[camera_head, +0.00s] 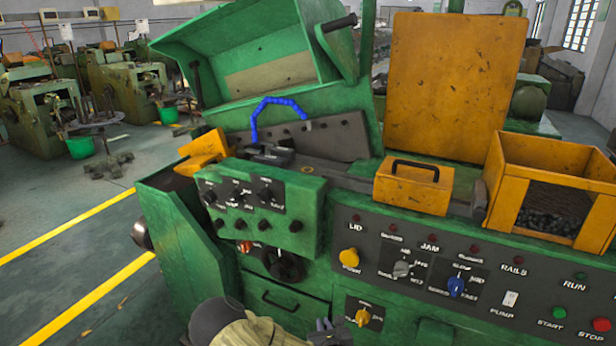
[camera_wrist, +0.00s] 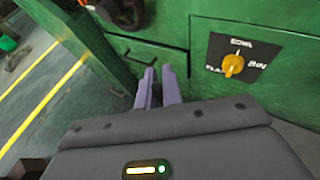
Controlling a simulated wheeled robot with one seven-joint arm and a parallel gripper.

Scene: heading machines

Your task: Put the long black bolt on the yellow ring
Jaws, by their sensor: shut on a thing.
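My gripper (camera_head: 325,325) is low at the bottom edge of the head view, in front of the green machine's lower drawers. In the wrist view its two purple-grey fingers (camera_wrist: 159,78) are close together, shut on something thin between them. I cannot make out that thing clearly, so I cannot tell whether it is the long black bolt. A tiny yellowish ring shape (camera_head: 311,168) shows on the machine's top behind the knob box, too small to be sure of. The bolt is not clearly seen elsewhere.
The green knob box (camera_head: 262,205) and dark control panel (camera_head: 450,260) face me. A yellow block with a black handle (camera_head: 413,186) and a yellow bin of dark parts (camera_head: 550,190) stand on top. A blue hose (camera_head: 278,101) arches behind.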

